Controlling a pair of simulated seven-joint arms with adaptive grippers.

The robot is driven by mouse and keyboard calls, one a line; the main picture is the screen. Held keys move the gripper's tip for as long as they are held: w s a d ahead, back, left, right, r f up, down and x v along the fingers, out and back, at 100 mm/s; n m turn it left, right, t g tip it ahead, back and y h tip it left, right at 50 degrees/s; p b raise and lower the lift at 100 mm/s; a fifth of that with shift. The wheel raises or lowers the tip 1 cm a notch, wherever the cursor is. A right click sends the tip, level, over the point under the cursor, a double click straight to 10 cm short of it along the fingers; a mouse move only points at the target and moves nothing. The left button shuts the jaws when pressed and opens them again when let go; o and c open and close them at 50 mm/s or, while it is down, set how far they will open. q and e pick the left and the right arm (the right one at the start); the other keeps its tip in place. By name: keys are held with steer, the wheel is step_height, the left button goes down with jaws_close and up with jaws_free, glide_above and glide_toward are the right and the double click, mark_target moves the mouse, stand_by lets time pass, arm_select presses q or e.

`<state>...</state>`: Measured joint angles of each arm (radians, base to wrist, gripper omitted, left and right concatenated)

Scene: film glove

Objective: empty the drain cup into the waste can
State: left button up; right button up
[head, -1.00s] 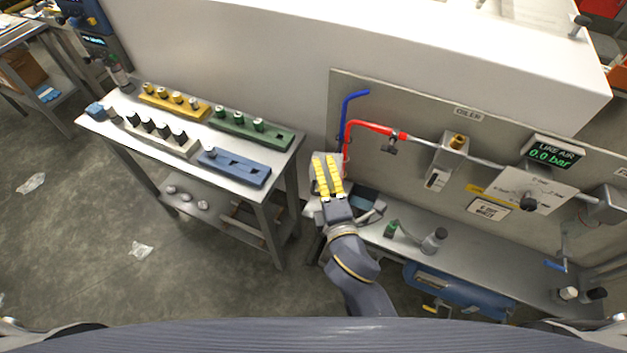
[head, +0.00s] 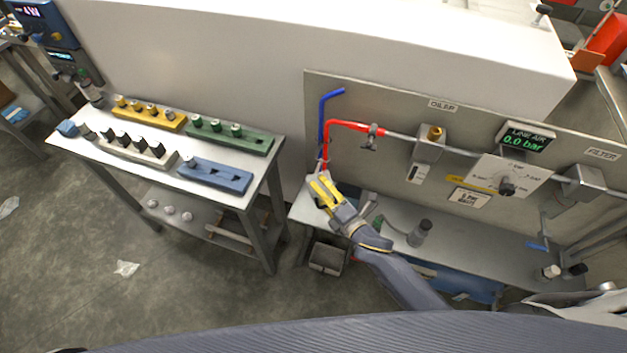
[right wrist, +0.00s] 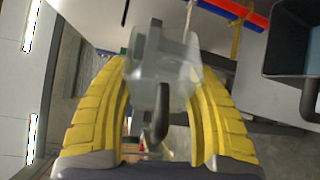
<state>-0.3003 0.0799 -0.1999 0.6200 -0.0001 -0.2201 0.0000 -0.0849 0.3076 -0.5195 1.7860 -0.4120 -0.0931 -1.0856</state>
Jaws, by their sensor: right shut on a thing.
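My right gripper (head: 322,186) has yellow fingers and is at the left end of the wall-side bench, below the red pipe. In the right wrist view, my right gripper (right wrist: 160,110) is shut on a translucent grey cup (right wrist: 172,62) with a dark handle-like part, which looks like the drain cup. In the head view the fingers mostly hide the cup, and I cannot see what is in it. A grey open bin, apparently the waste can (head: 328,258), stands on the floor below the bench's left end. My left gripper is not in view.
A dark open container (right wrist: 292,45) shows at upper right in the wrist view. The bench (head: 465,258) carries a grey bottle (head: 420,232). The red pipe (head: 350,126) and blue hose (head: 324,110) are close above the gripper. A side table (head: 225,150) holds coloured racks.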

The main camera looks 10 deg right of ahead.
steer(key=d+f+n+y, duration=0.1)
steer(key=d+f+n, duration=0.1)
steer(key=d+f, duration=0.2)
steer(key=shift+w+f+g, duration=0.25)
steer(key=shift+f+g, duration=0.15)
steer(key=shift+f, duration=0.05)
